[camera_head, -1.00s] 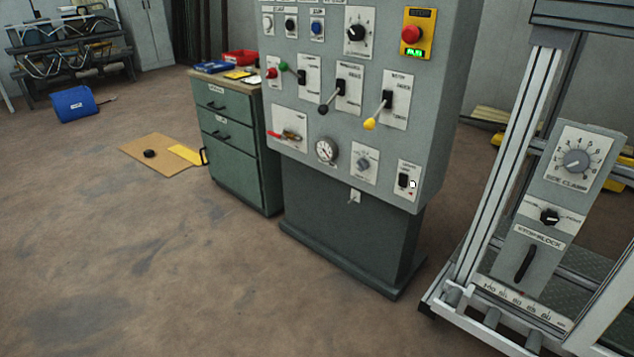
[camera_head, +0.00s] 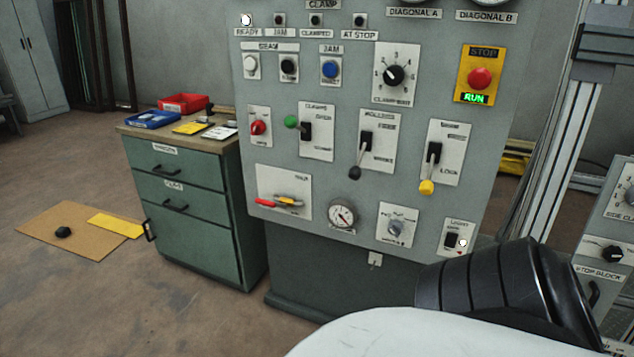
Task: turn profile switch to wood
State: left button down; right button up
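The grey control panel (camera_head: 390,95) stands ahead with several switches. A grey rotary knob (camera_head: 396,228) sits on a white plate in its bottom row; the small print there is too blurred to read. A black rotary knob (camera_head: 394,75) sits on a numbered plate higher up. Three levers show: green-tipped (camera_head: 291,122), black-tipped (camera_head: 355,172) and yellow-tipped (camera_head: 427,187). I cannot read which control is marked profile. A white and black part of my own arm covers the bottom right. Neither gripper is in view.
A yellow stop plate with a red button (camera_head: 480,78) reads RUN. A pressure gauge (camera_head: 342,213) and a light switch (camera_head: 452,240) flank the grey knob. A green drawer cabinet (camera_head: 190,215) stands left of the panel, a metal frame (camera_head: 560,130) right.

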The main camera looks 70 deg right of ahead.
aim_at(395, 227)
jog(key=z, duration=0.5)
jog(key=i, duration=1.2)
jog(key=z, duration=1.65)
jog(key=i, duration=0.45)
jog(key=z, duration=0.35)
